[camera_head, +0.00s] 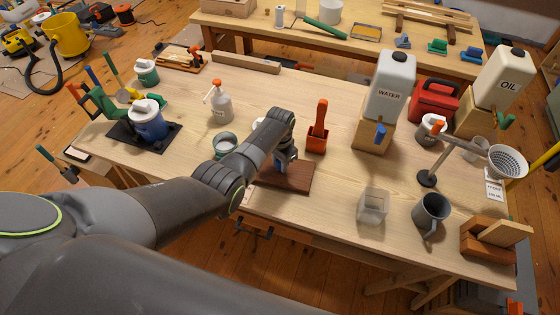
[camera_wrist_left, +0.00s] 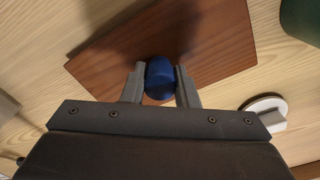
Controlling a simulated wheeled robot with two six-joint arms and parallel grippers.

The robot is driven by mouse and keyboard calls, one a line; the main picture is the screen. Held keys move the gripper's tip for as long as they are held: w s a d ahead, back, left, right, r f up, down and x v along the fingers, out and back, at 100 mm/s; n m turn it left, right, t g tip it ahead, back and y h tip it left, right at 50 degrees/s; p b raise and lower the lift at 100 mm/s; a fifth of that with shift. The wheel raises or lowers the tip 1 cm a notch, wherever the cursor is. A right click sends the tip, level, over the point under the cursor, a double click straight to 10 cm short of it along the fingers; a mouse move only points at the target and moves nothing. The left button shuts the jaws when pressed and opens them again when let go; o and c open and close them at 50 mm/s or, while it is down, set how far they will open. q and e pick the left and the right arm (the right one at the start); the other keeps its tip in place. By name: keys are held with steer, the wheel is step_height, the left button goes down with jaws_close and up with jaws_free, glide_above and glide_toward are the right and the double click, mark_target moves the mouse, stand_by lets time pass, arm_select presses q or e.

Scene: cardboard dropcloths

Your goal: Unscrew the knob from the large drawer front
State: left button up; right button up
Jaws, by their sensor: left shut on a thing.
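The large drawer front is a flat reddish-brown wooden board (camera_head: 298,180) lying near the front edge of the workbench. It also fills the middle of the left wrist view (camera_wrist_left: 215,35). The knob (camera_wrist_left: 160,70) is dark blue and rounded, and sits between the fingers over the board. My left gripper (camera_wrist_left: 160,86) is shut on it, with a finger at each side. In the head view my left gripper (camera_head: 285,162) points down at the board and mostly hides the knob. I cannot tell whether the knob still touches the board. My right gripper is not in view.
An orange holder (camera_head: 318,133) stands just behind the board. A small green-grey tub (camera_head: 225,144) is to its left. A clear bin (camera_head: 373,206) and a grey mug (camera_head: 431,213) stand to the right. The bench between board and bin is bare.

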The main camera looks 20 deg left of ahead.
arm_select(q)
steer(key=o, duration=1)
